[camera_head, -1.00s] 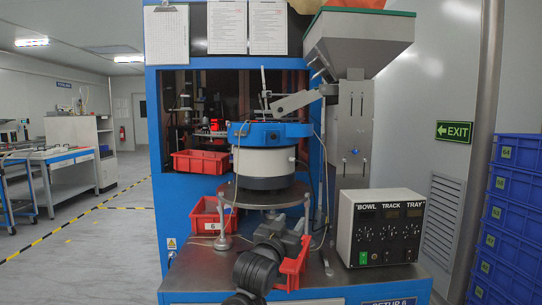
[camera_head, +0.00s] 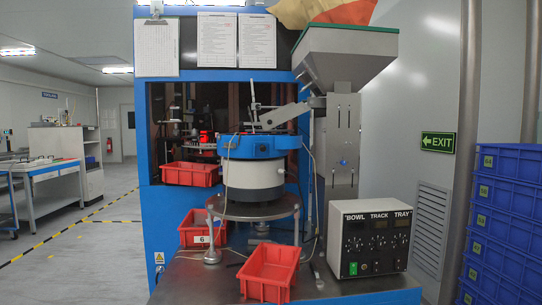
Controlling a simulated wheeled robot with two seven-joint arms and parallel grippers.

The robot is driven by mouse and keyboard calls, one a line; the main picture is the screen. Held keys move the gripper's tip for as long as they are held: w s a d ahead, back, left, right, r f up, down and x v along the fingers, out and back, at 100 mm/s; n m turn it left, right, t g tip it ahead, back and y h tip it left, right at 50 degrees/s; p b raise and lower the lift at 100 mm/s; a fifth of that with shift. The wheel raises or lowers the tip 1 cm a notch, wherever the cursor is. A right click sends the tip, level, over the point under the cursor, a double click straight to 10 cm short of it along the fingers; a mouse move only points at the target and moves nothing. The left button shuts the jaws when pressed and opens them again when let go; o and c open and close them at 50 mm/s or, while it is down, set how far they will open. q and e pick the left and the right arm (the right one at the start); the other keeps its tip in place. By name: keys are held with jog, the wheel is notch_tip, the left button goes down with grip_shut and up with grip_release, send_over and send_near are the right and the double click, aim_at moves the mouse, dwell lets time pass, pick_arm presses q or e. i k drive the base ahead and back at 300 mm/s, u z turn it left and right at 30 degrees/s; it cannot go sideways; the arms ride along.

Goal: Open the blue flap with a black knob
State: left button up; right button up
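I cannot make out a blue flap with a black knob. The blue machine cabinet (camera_head: 205,83) stands in the middle, with a dark opening in its front. Its blue-rimmed feeder bowl (camera_head: 256,146) sits on a round metal stand. Neither of my grippers is in view.
A red bin (camera_head: 268,273) rests on the metal tabletop at the front. Two more red bins (camera_head: 190,174) (camera_head: 201,229) are further back. A control box (camera_head: 370,238) stands right, below a hopper (camera_head: 343,55). Blue crates (camera_head: 505,225) are stacked far right. Left floor is open.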

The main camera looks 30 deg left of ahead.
aim_at(260, 148)
jog(key=z, duration=0.55)
jog(key=k, duration=0.65)
jog(key=z, duration=0.6)
jog(key=i, duration=1.55)
jog(key=u, duration=1.35)
jog(key=i, duration=0.5)
jog(key=u, duration=0.45)
